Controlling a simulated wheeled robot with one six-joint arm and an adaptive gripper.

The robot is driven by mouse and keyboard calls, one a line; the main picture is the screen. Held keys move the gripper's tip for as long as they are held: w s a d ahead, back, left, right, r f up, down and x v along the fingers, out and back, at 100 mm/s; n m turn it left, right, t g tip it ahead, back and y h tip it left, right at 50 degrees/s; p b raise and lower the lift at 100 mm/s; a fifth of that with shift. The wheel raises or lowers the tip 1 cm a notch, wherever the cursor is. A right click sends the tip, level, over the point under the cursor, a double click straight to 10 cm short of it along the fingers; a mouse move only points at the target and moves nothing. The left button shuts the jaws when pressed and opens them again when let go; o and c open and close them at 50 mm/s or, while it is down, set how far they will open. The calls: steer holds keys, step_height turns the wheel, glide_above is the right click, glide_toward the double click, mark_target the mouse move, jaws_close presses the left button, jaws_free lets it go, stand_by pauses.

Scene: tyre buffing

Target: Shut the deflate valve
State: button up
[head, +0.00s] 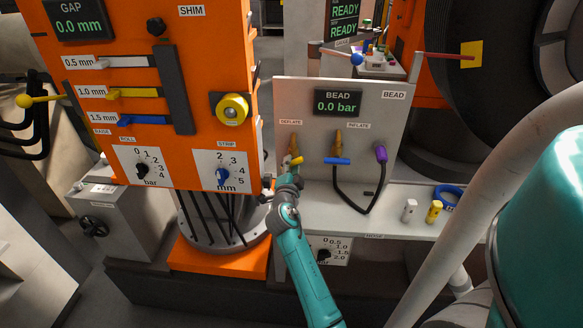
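The deflate valve (293,142) is on the grey bead panel (375,130), under the DEFLATE label. Its brass body shows above a short yellow handle (297,160). My gripper (290,170) is at the handle, coming from below, and covers part of it. I cannot tell whether the fingers touch the handle or are shut on it. The bead display (338,103) above reads 0.0 bar.
The inflate valve (338,145) with a blue handle is just right of my gripper. A black hose (352,207) with a purple end hangs beside it. An orange shim panel (190,90) stands close on the left. Small fittings (435,211) lie on the shelf at right.

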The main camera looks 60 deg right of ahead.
steer(key=shift+a, duration=0.1)
steer(key=shift+v, duration=1.15)
steer(key=shift+n, duration=0.6)
steer(key=shift+x, duration=1.3)
